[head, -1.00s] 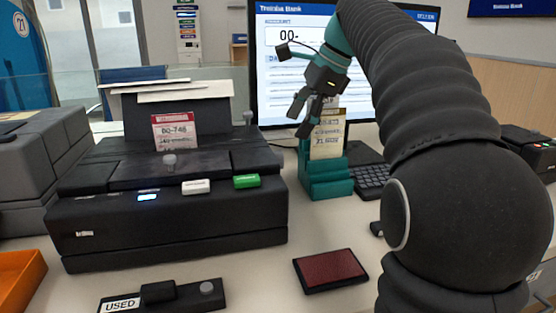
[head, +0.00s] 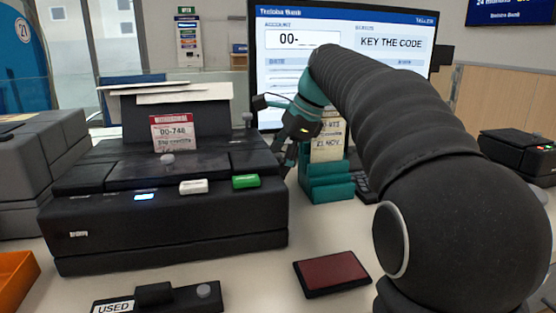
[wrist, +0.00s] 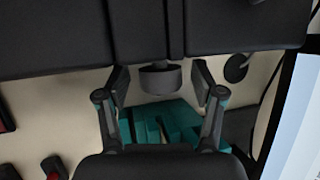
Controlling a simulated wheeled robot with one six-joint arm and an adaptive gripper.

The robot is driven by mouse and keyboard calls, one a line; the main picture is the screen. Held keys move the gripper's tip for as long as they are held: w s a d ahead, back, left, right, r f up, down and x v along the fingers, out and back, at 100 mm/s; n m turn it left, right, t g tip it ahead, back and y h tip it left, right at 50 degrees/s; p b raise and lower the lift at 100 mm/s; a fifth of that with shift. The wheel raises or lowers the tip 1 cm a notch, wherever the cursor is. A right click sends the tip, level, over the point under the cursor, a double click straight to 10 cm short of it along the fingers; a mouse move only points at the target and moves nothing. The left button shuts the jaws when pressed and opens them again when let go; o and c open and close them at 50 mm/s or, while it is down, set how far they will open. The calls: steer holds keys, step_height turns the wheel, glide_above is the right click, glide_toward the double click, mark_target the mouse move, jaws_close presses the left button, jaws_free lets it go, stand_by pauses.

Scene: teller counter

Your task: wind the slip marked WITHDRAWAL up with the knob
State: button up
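A slip (head: 174,132) with a red header and "00-748" stands upright in the black printer (head: 165,220); its header word is too small to read. A cream slip (head: 327,142) stands in the teal holder (head: 328,185) to the right. My gripper (head: 284,162) is low beside the printer's right side. In the wrist view, a dark round knob (wrist: 160,78) sticks out of the printer's side. My gripper (wrist: 160,70) is open, one finger on each side of the knob, with gaps showing. The knob is hidden in the head view.
The teal holder (wrist: 165,122) is close below the fingers in the wrist view. A monitor (head: 345,75) stands behind. A red pad (head: 331,273) and a block marked USED (head: 160,300) lie in front. Bare counter lies between the printer and the pad.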

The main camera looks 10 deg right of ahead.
steer(key=c, duration=1.1)
steer(key=shift+f+t+b, duration=0.1)
steer(key=shift+t+b, duration=0.2)
steer(key=shift+b, duration=0.2)
steer(key=b, duration=0.1)
steer(key=t+b, duration=0.1)
steer(key=shift+s+f+t+b, duration=0.2)
steer(key=shift+t+b, duration=0.1)
steer(key=shift+b, duration=0.1)
steer(key=n+t+b, duration=0.1)
steer(key=t+b, duration=0.2)
steer(key=b, duration=0.2)
steer(key=shift+f, duration=0.2)
steer(key=shift+s+r+n+t+y+b, duration=0.15)
steer(key=shift+n+t+y+b, duration=0.15)
steer(key=shift+t+b, duration=0.8)
steer(key=shift+r+t+b, duration=0.1)
steer(key=shift+t+b, duration=0.25)
steer(key=shift+t, duration=0.35)
